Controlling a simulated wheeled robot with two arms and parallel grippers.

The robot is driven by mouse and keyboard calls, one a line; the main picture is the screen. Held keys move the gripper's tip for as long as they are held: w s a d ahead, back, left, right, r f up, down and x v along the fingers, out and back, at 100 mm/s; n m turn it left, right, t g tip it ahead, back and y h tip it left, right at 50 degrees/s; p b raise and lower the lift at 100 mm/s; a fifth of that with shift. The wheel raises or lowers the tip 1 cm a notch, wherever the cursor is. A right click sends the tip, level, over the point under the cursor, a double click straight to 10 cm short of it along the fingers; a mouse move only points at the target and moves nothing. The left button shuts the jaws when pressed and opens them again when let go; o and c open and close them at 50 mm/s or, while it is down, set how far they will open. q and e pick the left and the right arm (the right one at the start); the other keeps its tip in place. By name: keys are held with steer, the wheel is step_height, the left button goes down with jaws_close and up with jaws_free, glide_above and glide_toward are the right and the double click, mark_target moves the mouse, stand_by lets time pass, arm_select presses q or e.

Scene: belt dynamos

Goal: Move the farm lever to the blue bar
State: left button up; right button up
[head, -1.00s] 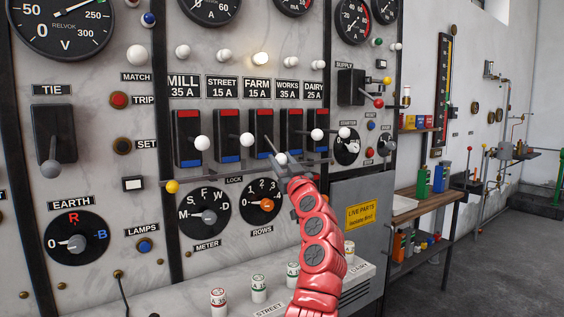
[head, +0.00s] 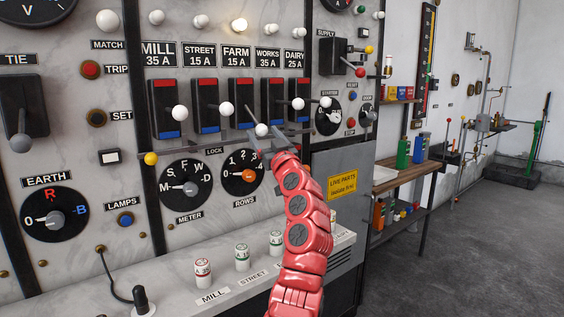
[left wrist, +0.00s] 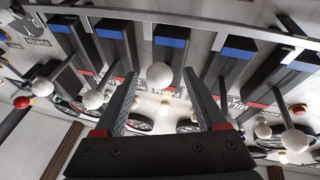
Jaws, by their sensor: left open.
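The farm lever (head: 237,100) is on the panel under the FARM 15 A label, with a red bar at its top and a blue bar at its bottom. Its white knob (head: 261,130) hangs lower than the neighbouring knobs. My left gripper (head: 264,138) is at this knob, its fingers spread. In the left wrist view, the knob (left wrist: 160,75) lies between the open fingers with gaps on both sides, and the blue bar (left wrist: 172,35) shows just beyond it. Whether the lever touches the blue bar cannot be told. My right gripper is out of view.
The street lever knob (head: 227,108) and works lever knob (head: 298,104) stick out close on either side. Rotary knobs, including ROWS (head: 243,177), sit below. A ledge with several fuses (head: 242,256) is lower down. Floor at the right is open.

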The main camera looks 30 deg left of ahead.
arm_select(q)
steer(key=v, duration=1.5)
